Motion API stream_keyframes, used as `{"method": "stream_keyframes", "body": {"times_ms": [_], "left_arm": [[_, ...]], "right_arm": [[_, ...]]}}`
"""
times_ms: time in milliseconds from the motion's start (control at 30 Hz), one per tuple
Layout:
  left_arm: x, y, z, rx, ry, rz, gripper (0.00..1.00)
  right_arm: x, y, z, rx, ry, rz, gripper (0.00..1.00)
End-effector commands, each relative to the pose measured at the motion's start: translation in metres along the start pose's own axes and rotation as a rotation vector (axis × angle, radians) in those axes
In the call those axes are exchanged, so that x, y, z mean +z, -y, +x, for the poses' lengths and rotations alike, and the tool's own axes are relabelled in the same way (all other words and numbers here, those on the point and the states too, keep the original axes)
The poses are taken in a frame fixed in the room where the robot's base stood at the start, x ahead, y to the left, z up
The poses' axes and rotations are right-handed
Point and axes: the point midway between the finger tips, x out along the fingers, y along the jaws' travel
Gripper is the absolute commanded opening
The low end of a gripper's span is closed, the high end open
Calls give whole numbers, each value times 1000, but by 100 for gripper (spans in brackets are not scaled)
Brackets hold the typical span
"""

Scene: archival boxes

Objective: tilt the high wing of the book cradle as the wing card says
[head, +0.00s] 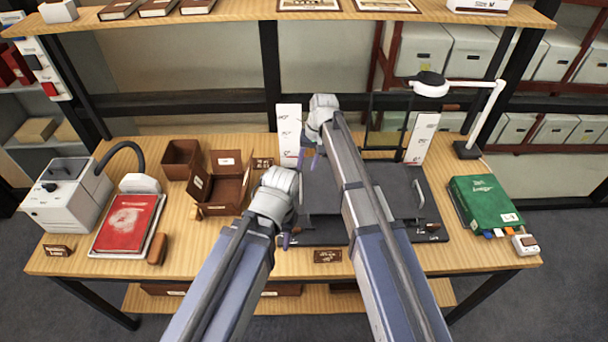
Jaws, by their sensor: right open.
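The dark grey book cradle (399,185) lies at the middle of the table, partly hidden behind my arms. A light handle (419,198) shows on its right part, which looks nearly flat. White upright scale cards with angle marks stand behind it at left (289,128) and right (421,137). A small brown label (327,256) lies in front; its writing is too small to read. My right gripper (314,152) is open over the cradle's far left side, near the left scale. My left gripper (289,238) points down at the cradle's front left; its fingers are mostly hidden.
Brown boxes (221,190) and a red book on a tray (127,224) stand to the left, with a white machine (67,194) beyond. A green box (484,203) and a lamp (467,148) stand to the right. A shelf (235,10) crosses above the table's back.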

Motion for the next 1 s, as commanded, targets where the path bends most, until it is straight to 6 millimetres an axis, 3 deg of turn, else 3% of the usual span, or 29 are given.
{"method": "stream_keyframes", "body": {"times_ms": [267,700,1000], "left_arm": [[-1,-2,18,0,0,-1,50],[-4,-7,70,0,0,-2,50],[-5,-7,76,0,0,-2,50]], "right_arm": [[0,-1,19,1,0,-1,42],[0,-1,72,1,0,-2,42],[0,0,78,1,0,-1,42]]}}
